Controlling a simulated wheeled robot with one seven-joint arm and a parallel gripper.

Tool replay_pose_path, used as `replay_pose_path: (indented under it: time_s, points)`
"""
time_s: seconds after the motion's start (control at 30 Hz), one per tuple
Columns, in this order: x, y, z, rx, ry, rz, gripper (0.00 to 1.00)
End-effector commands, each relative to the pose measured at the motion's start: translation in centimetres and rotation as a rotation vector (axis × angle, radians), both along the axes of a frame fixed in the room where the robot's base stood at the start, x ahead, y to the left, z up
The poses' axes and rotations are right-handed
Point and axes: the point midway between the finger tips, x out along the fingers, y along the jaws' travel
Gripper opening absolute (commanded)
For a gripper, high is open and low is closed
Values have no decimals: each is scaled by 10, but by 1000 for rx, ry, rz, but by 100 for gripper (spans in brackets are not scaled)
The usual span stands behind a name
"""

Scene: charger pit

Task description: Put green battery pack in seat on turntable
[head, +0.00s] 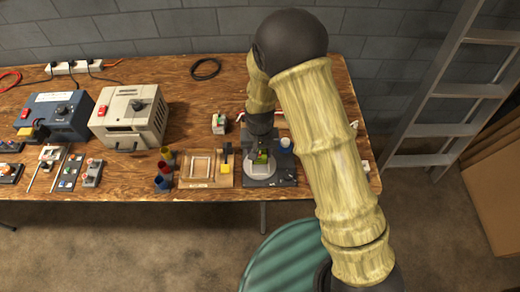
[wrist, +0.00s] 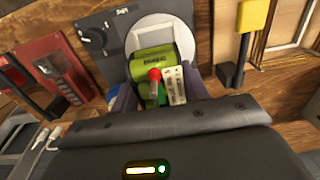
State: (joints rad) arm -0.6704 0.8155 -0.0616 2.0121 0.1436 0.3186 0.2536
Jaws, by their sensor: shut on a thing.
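The green battery pack (wrist: 152,62) is between the two fingers of my gripper (wrist: 158,88) in the wrist view. Its near end shows a red cap and a white label. In the head view the pack (head: 262,156) shows as a small green patch under my gripper (head: 261,147). My gripper is shut on the pack. The turntable (head: 259,174) is a pale disc on a dark grey base, right under the pack. In the wrist view its white disc (wrist: 150,31) shows behind the pack.
A wooden board with a white frame (head: 199,169) and a yellow-headed switch (head: 225,168) stand left of the turntable. A blue cup (head: 286,146) is close on its right. Coloured cups (head: 164,170) and a beige power unit (head: 129,117) stand further left.

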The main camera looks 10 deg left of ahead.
Motion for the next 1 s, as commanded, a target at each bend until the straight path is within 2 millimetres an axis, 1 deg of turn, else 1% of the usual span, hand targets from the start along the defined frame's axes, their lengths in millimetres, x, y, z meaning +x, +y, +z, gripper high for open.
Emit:
replay_pose_path:
  time_s: [0.03,0.1,0.27,0.4,0.57,1.0]
  points:
    - [0,0,-9,0,-1,0,10]
    - [0,0,-16,1,-1,0,10]
    - [0,1,-30,1,-2,2,10]
    - [0,0,-38,1,-1,0,10]
    - [2,-2,-41,0,-1,-5,10]
    - [1,-1,-40,1,-1,-4,10]
